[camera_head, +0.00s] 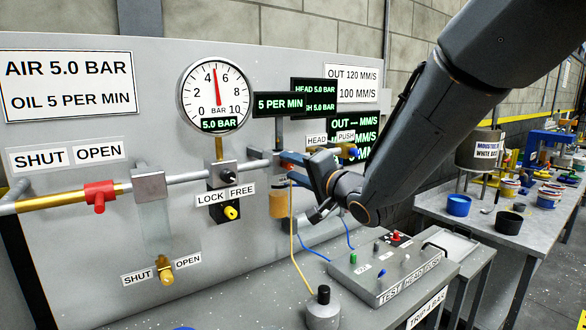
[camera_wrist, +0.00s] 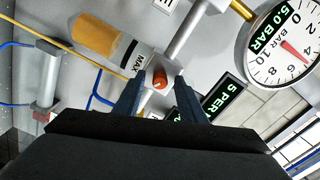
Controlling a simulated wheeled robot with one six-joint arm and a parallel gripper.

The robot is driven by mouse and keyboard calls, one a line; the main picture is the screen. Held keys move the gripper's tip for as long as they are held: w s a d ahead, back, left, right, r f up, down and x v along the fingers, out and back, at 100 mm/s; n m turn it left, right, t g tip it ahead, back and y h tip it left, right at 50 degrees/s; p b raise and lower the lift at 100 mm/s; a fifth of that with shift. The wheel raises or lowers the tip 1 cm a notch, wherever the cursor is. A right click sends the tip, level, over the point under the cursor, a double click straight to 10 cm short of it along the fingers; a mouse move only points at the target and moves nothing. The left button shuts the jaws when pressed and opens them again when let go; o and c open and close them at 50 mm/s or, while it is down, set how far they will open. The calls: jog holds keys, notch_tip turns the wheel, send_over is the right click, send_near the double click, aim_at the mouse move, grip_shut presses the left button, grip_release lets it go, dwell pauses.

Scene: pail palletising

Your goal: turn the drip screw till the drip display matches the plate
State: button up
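The drip screw (camera_wrist: 159,79) is a small orange-red knob on a grey block above the amber oil bowl (camera_wrist: 97,38). In the head view the screw (camera_head: 286,164) is partly covered by my gripper. My gripper (camera_wrist: 157,88) is open, with one finger on each side of the screw and a gap to each; I cannot tell how deep the screw sits between the tips. The drip display (camera_head: 279,104) reads 5 PER MIN. The plate (camera_head: 68,86) reads AIR 5.0 BAR, OIL 5 PER MIN, so the drip figures match.
The pressure gauge (camera_head: 215,95) shows 5.0 BAR. A red valve handle (camera_head: 99,196) and yellow knobs stand out from the panel at left. A test box (camera_head: 388,267) with buttons sits on the bench below my arm. Blue and yellow hoses hang near the bowl.

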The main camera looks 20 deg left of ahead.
jog(key=b+v, duration=0.2)
jog(key=v, duration=0.6)
jog(key=shift+b, duration=0.3)
jog(key=d+f+g+h+b, duration=0.1)
jog(key=d+f+g+h, duration=0.1)
jog(key=d+f+h, duration=1.35)
jog(key=s+d+f+n+g+y, duration=0.1)
jog(key=s+d+f+g, duration=0.3)
jog(key=s+d+f, duration=0.3)
jog(key=s+d+f+n+g, duration=0.2)
jog(key=s+d+f+g, duration=0.2)
jog(key=s+d+f, duration=0.4)
jog(key=s+d+b, duration=0.1)
jog(key=s, duration=0.3)
jog(key=shift+s+n+y, duration=0.3)
jog(key=shift+y, duration=0.05)
